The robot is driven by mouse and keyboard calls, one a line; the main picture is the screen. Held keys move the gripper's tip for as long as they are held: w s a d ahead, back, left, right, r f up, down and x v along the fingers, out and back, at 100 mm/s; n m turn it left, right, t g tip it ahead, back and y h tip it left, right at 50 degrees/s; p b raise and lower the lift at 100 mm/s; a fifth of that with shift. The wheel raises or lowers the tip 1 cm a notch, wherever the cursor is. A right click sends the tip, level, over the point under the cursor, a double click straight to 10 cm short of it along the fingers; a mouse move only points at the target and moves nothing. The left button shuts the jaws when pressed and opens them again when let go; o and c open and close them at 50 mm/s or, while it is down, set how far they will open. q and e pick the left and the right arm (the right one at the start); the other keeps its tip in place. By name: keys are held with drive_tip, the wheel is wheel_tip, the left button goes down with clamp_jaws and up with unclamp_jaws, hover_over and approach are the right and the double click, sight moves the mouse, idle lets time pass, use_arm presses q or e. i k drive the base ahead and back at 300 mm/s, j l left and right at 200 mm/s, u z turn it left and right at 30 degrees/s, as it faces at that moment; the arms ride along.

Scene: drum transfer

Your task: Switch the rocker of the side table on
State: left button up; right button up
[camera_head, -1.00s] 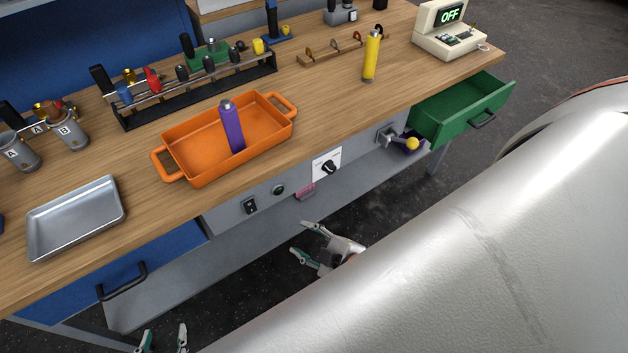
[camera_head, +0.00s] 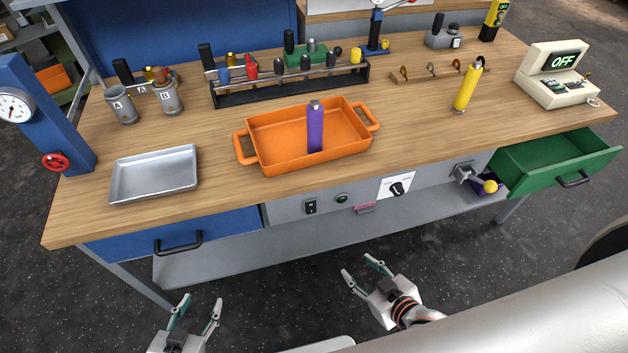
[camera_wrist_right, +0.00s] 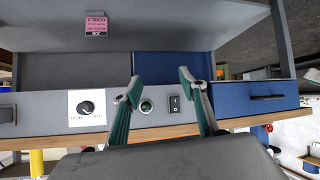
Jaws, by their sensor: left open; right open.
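A small black rocker switch (camera_head: 311,207) sits on the grey front panel (camera_head: 285,211) of the wooden-topped table (camera_head: 225,190). Its lever position is too small to tell. My right gripper (camera_head: 360,267) is open and empty, below and to the right of the rocker, in front of the table. In the right wrist view, which looks upside down, the rocker (camera_wrist_right: 174,104) shows between the two open fingers (camera_wrist_right: 160,82), close to one of them in the picture. My left gripper (camera_head: 200,303) is open and empty, low in front of the blue drawer.
Beside the rocker are a round green button (camera_head: 342,198) and a dial (camera_head: 396,188). A yellow-knobbed lever (camera_head: 490,186) is farther right. The green drawer (camera_head: 540,172) stands open; the blue drawer (camera_head: 130,245) is shut. An orange tray (camera_head: 275,160) holds a purple cylinder (camera_head: 315,130).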

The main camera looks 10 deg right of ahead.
sight(311, 205)
drive_tip(key=k+j+u, duration=0.5)
drive_tip(key=k+j, duration=0.3)
